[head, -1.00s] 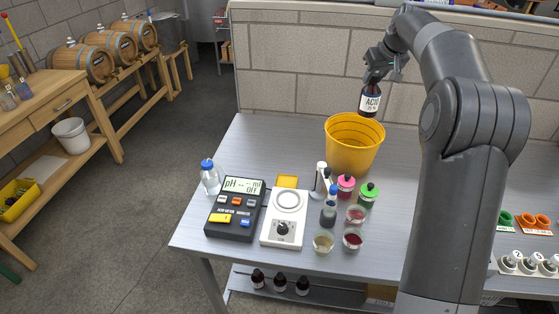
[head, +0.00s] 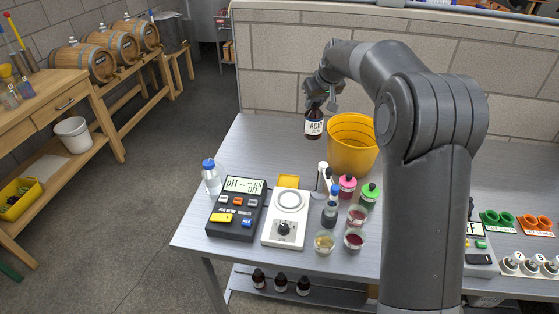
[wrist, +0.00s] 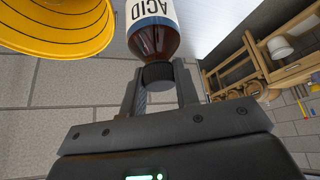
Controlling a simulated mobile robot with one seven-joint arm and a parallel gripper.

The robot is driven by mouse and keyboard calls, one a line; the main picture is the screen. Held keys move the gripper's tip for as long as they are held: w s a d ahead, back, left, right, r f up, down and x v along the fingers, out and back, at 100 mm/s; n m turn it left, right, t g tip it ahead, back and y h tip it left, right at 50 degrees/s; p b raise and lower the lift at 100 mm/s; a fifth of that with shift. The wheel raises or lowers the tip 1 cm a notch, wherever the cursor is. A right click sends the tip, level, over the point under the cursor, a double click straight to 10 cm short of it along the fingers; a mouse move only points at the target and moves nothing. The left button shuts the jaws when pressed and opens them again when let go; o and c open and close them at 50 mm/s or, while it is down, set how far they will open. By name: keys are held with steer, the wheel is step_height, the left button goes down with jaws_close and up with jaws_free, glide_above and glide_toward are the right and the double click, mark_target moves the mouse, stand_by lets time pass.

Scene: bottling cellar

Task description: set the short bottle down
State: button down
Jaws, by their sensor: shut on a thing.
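The short bottle (head: 314,124) is brown with a white label reading ACID and a black cap. My gripper (head: 318,98) is shut on it near the cap and holds it upright above the table, just left of the yellow bucket (head: 352,160). In the wrist view the bottle (wrist: 152,30) hangs from my gripper (wrist: 160,85), with the fingers at its dark cap. The bottle's base seems clear of the grey table (head: 262,150).
The back left of the table is bare. In front stand a pH meter (head: 237,208), a white stirrer (head: 286,220), a blue-capped bottle (head: 211,178) and several small bottles and beakers. A block wall (head: 270,70) rises behind the table.

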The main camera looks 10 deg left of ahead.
steer(key=f, duration=0.1)
steer(key=a+f, duration=0.1)
steer(key=f, duration=0.1)
steer(key=shift+w+f, duration=0.1)
steer(key=shift+f, duration=0.1)
steer(key=w+a+f, duration=0.2)
steer(key=a+f, duration=0.8)
steer(key=shift+a+f, duration=0.2)
steer(key=shift+a, duration=0.1)
steer(key=shift+f, duration=0.1)
steer(key=c, duration=1.1)
jaws_free()
steer(key=shift+f, duration=0.1)
